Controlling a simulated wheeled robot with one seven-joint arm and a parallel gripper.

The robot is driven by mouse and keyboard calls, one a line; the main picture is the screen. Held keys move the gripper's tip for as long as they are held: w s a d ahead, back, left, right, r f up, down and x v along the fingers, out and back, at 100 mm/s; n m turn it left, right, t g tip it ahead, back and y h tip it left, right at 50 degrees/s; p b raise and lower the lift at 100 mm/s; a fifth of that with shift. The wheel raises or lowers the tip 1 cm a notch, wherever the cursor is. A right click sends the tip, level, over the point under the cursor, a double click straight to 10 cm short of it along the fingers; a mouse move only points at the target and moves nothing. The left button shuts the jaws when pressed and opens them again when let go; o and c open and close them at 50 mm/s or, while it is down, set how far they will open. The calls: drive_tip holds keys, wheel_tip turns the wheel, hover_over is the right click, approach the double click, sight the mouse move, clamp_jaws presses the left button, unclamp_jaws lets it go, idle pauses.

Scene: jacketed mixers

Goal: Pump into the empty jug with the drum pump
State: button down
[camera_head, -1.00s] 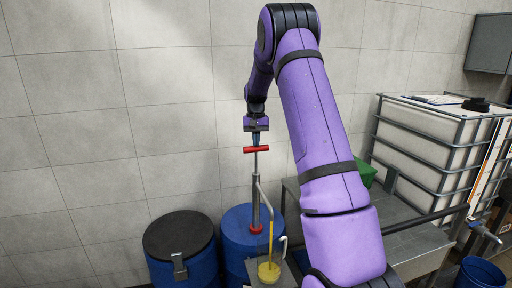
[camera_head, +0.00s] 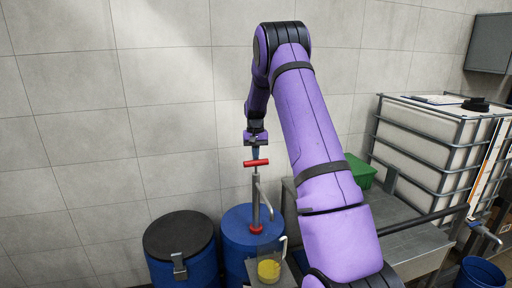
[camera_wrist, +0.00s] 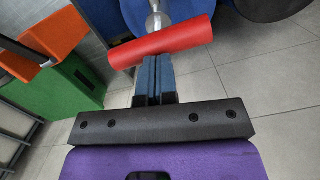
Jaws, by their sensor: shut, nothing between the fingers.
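The drum pump (camera_head: 256,205) stands upright on a blue drum (camera_head: 236,240), with a red T-handle (camera_head: 256,162) on its rod. In the wrist view the red handle (camera_wrist: 160,42) lies across just beyond my fingertips. My gripper (camera_head: 255,153) is shut and empty, pointing down right over the handle; its blue fingers (camera_wrist: 155,72) are pressed together and seem to touch the handle. The pump's grey spout (camera_head: 264,198) bends down over a clear jug (camera_head: 278,252) with a white handle. Yellow liquid (camera_head: 268,271) fills the jug's lower part. No stream shows from the spout.
A blue drum with a black lid (camera_head: 180,236) stands at left. A grey metal table (camera_head: 410,248) carries a green box (camera_head: 360,170) at right. Behind it is a caged white tank (camera_head: 430,135). A blue bucket (camera_head: 480,274) stands at lower right.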

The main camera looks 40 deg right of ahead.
drive_tip(key=shift+w+d+r, duration=0.2)
drive_tip(key=shift+w+d, duration=0.35)
drive_tip(key=shift+w, duration=0.1)
wheel_tip(320, 180, up, 11)
drive_tip(key=w, duration=0.1)
drive_tip(key=shift+d, duration=0.35)
drive_tip(key=shift+a, duration=0.1)
idle(1.5)
drive_tip(key=s+a+r+n+t, duration=0.2)
drive_tip(key=s+a+r, duration=0.6)
drive_tip(key=a, duration=0.2)
drive_tip(key=s+a+r+n+t, duration=0.1)
drive_tip(key=s+a+r, duration=0.6)
drive_tip(key=a, duration=0.4)
drive_tip(key=s+a+f+n+t, duration=0.1)
drive_tip(key=s+a, duration=0.5)
drive_tip(key=s, duration=0.6)
drive_tip(key=s+a+f+n+t, duration=0.2)
drive_tip(key=s+a, duration=0.4)
drive_tip(key=s, duration=0.7)
drive_tip(key=shift+a+f+n+h, duration=0.4)
drive_tip(key=shift+f+n, duration=0.2)
drive_tip(key=shift+f, duration=0.1)
